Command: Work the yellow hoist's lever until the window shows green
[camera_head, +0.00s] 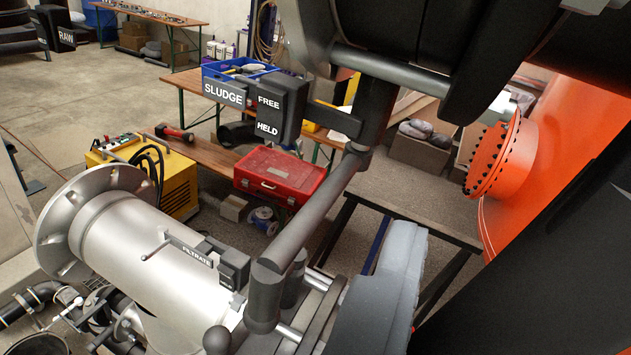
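I cannot make out a yellow hoist, its lever or a green window in this view. A dark grey rod (318,205) runs slantwise through the middle, with a thick rounded end at lower left. I cannot tell what it belongs to. Large dark parts cross the top right and right edge and hide what lies behind; they may be mine. I cannot pick out my fingertips or tell whether they hold anything. A black block marked FREE and HELD (270,112) sits beside the SLUDGE sign (224,92).
A silver flanged pipe marked FILTRATE (135,240) fills the lower left. Behind it stand a yellow box with cables (178,185) and a red toolbox (275,174). A blue crate (212,72) is on a bench. An orange vessel (585,100) is at right. Open floor lies upper left.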

